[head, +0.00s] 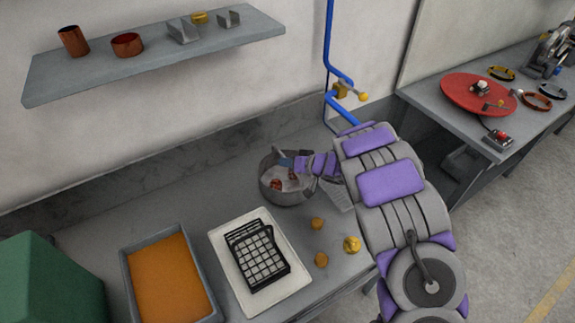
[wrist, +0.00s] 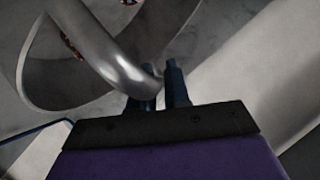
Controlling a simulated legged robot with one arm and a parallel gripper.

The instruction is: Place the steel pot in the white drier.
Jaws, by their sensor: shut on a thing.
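The steel pot (head: 284,198) stands on or just above the grey counter near the wall, roughly upright, with reddish-brown pieces inside. In the wrist view its curved metal handle (wrist: 115,50) runs down to my fingers. My gripper (wrist: 162,88) is shut on this handle; in the head view my gripper (head: 288,163) is at the pot's rim. A white tray (head: 221,239), which looks like the drier, lies in front of the pot, slightly left. A black wire rack (head: 262,262) stands on it.
An orange-filled grey bin (head: 168,280) and a green box (head: 50,285) are to the left. Several small yellow-brown lumps (head: 352,245) lie right of the tray. A pale slotted piece (head: 338,195) is partly hidden by my arm. A shelf (head: 150,68) hangs above; blue pipe (head: 328,40) runs behind.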

